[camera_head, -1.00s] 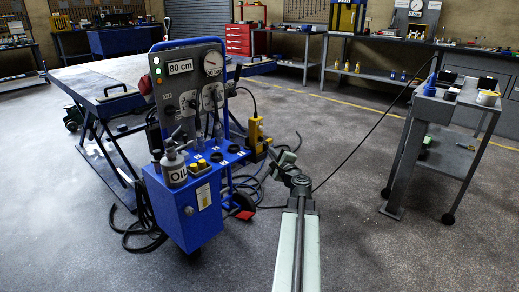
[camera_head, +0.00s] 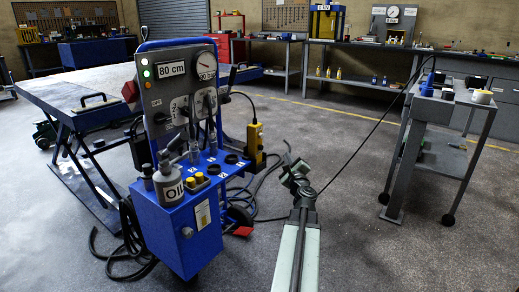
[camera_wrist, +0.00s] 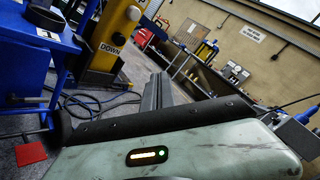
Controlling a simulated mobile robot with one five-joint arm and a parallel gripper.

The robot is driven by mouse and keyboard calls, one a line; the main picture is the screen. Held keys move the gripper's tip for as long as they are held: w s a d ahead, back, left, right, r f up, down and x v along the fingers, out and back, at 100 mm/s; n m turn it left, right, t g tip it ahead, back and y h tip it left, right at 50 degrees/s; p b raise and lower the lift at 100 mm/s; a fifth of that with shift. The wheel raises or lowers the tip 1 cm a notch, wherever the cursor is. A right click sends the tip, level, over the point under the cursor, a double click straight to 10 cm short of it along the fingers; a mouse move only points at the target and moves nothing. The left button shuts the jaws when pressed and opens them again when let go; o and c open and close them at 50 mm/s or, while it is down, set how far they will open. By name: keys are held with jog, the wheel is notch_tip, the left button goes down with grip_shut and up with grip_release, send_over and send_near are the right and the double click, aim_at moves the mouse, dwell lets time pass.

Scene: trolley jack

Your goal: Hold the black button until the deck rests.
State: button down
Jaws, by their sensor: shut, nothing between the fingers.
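The black button is not clear in the head view. The yellow pendant (camera_head: 255,146) hangs on the right side of the blue control cart (camera_head: 180,225). In the wrist view the pendant (camera_wrist: 100,68) is at upper left, marked DOWN, with small dark and pale round parts near the word. The deck (camera_head: 75,88) stands raised on slanted legs at the left. A plate (camera_head: 172,71) on the cart reads 80 cm. My gripper (camera_head: 296,172) is shut and empty, to the right of the pendant and lower in the picture, apart from it. Its fingers (camera_wrist: 160,92) also show in the wrist view.
An oil can (camera_head: 169,186) stands on the cart. Black hoses (camera_head: 110,262) lie on the floor around it. A grey trolley (camera_head: 440,150) stands at the right, with a thin black cable running down from it. Workbenches line the back wall. Floor between cart and trolley is mostly clear.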

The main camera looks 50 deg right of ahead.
jog(key=w, duration=0.9)
dwell(2.1)
jog(key=shift+w, duration=0.35)
jog(key=shift+w, duration=0.55)
dwell(0.6)
jog(key=shift+s, duration=0.1)
dwell(2.1)
jog(key=shift+s, duration=0.85)
jog(key=shift+s, duration=0.1)
jog(key=shift+s, duration=2.45)
